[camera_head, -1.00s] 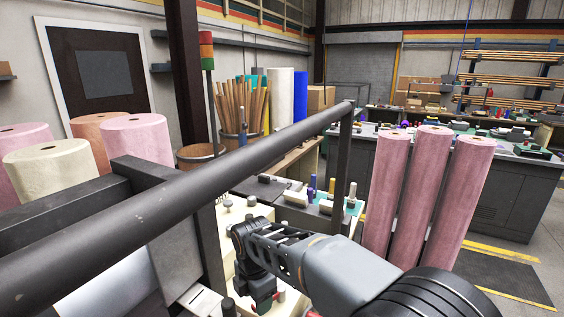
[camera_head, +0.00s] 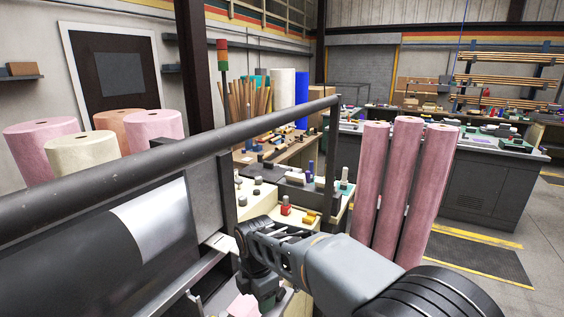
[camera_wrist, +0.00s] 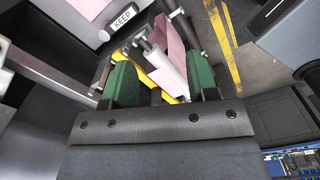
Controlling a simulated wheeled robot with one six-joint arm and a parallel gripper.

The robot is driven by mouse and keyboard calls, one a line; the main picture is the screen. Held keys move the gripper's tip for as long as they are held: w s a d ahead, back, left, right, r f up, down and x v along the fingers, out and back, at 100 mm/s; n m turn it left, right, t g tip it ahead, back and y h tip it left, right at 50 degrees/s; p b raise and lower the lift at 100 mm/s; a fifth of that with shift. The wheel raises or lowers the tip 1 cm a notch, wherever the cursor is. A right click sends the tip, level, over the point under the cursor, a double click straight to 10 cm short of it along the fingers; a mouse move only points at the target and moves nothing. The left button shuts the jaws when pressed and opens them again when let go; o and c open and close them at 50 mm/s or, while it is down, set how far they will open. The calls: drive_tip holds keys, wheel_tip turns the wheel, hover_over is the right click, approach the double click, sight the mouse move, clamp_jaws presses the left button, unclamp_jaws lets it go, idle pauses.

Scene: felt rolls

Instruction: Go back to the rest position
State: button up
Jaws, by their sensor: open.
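My gripper (camera_wrist: 161,84) shows two green finger pads in the wrist view, standing apart with nothing held between them. Past the gap lie a pale grey cylinder, something yellow and pink material; I cannot tell how far below they are. In the head view my arm reaches from the lower right, and the gripper end (camera_head: 262,288) points down beside the dark roller machine (camera_head: 70,240). Its fingertips are not clear there.
A long dark bar (camera_head: 170,160) crosses in front of me. Three tall pink rolls (camera_head: 400,190) stand to the right of the arm. A cluttered bench (camera_head: 275,205) lies behind it. A "KEEP" label (camera_wrist: 124,17) shows in the wrist view. Open floor (camera_head: 540,215) lies at far right.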

drive_tip(key=s+d+r+m+t, duration=0.1)
drive_tip(key=s+d+m, duration=0.4)
drive_tip(key=d+m, duration=0.6)
drive_tip(key=s+d+r+m+t, duration=0.2)
drive_tip(key=s+d+m, duration=0.3)
drive_tip(key=d+m, duration=0.6)
drive_tip(key=m+t, duration=0.1)
drive_tip(key=m, duration=0.2)
idle(1.1)
